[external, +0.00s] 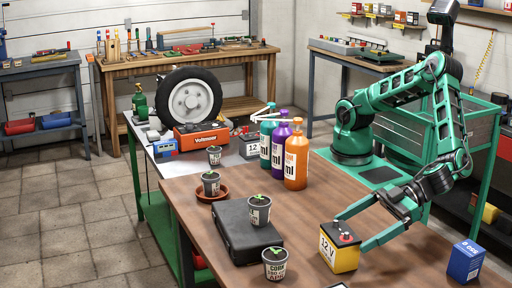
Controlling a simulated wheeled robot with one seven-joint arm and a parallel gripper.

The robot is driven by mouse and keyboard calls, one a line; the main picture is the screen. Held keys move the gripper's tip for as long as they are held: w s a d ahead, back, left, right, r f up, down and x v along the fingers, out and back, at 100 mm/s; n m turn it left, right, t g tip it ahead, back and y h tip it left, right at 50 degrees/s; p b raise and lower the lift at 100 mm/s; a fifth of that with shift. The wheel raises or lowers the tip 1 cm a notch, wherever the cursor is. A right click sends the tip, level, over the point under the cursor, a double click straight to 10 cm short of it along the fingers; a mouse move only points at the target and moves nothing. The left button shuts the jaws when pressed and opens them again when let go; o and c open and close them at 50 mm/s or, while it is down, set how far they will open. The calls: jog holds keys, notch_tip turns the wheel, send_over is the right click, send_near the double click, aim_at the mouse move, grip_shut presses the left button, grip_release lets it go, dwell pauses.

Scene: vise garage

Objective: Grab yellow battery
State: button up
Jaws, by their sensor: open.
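The yellow battery (340,248) stands upright on the brown tabletop, with a black top, red caps and a white label reading 12 V. My gripper (352,231) is open, with its two long green fingers spread around the battery's upper part. One finger reaches to the far left side of the battery, the other to its right side. I cannot tell whether either finger touches it. The green arm comes in from the right.
A black case (237,228) with potted plants around it lies left of the battery. A blue box (465,261) stands to the right. An orange bottle (296,160) stands with purple and teal bottles behind. Brown tabletop (330,200) between them is clear.

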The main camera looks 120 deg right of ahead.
aim_at(340, 237)
jog(key=shift+x, duration=2.6)
jog(key=shift+d, duration=0.2)
jog(key=c, duration=1.8)
jog(key=shift+r, duration=0.15)
jog(key=shift+c, duration=0.6)
jog(key=shift+r, duration=0.1)
